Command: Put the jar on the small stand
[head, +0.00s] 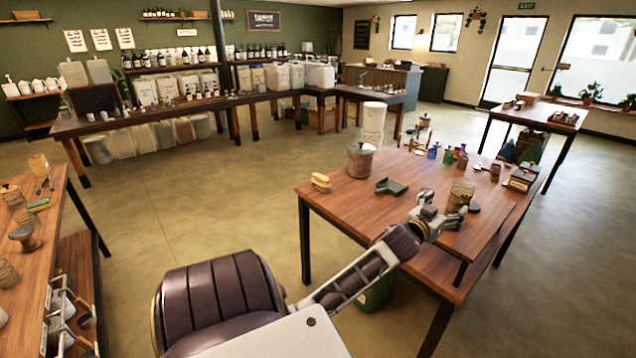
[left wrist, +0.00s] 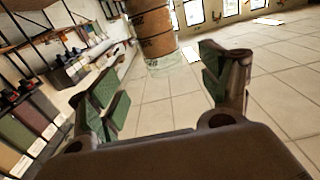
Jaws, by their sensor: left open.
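A jar (head: 461,193) with brown sides stands on the wooden table, just beyond my left gripper in the head view. In the left wrist view a jar (left wrist: 152,32) with a brown printed band and a clear glass bottom shows past the fingertips, its top cut off. My left gripper (head: 436,212) is open and low over the table's near part; nothing is between its fingers (left wrist: 165,80). A small wooden stand-like piece (head: 523,177) is at the table's right side; I cannot tell for sure that it is the small stand. My right gripper is not in view.
White stacked buckets (head: 374,122) stand behind. A green bucket (head: 375,293) is below the table.

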